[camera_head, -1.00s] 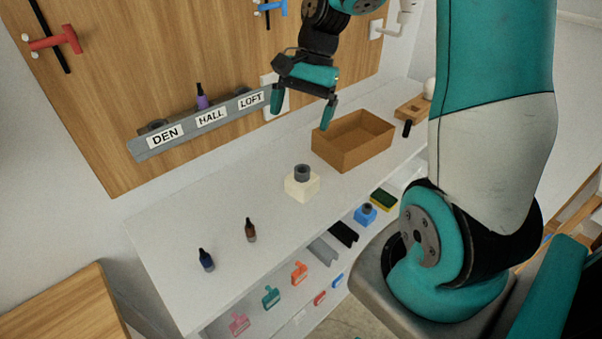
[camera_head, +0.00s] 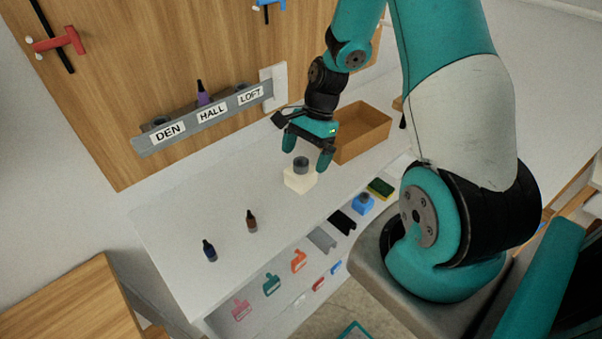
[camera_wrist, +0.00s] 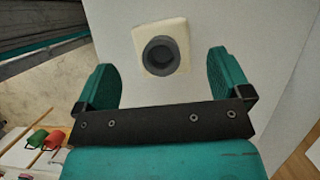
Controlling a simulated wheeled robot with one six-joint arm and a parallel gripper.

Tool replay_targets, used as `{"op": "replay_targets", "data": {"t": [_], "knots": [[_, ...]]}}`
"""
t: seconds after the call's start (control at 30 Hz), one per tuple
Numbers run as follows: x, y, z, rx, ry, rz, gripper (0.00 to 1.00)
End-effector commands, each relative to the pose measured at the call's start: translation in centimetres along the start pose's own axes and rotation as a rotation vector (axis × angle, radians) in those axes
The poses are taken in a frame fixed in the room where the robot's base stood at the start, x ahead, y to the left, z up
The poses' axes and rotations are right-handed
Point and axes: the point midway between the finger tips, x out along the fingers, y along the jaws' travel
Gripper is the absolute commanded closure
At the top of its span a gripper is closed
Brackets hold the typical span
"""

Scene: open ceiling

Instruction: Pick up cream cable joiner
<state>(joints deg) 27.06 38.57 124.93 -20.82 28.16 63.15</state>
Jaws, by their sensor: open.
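The cream cable joiner (camera_head: 299,181) is a cream block with a dark grey round collar on top, standing on the white bench top. It also shows in the wrist view (camera_wrist: 145,57), just beyond the fingertips and between their lines. My gripper (camera_head: 306,158) is open and empty above the joiner, one finger to each side in the picture. In the wrist view my gripper (camera_wrist: 163,75) has both teal fingers spread wide, with the joiner apart from them. Nothing hides the joiner in the wrist view.
A brown open box (camera_head: 362,133) stands just right of my gripper. A dark blue bottle (camera_head: 209,250) and a brown bottle (camera_head: 251,221) stand at the left. A grey labelled rail (camera_head: 205,117) is on the wooden wall behind. A lower shelf holds several small items.

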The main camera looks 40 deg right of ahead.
Motion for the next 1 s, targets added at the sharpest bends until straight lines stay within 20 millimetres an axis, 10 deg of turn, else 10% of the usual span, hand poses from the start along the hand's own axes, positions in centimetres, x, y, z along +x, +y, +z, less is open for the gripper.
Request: {"op": "replay_targets", "data": {"t": [0.63,0.9,1.0], "knots": [[5.0,-0.2,-0.6,-0.001,-0.001,0.001,0.04],[5.0,-0.2,-0.6,-0.001,-0.001,0.001,0.58],[5.0,-0.2,-0.6,-0.001,-0.001,0.001,0.58]]}}
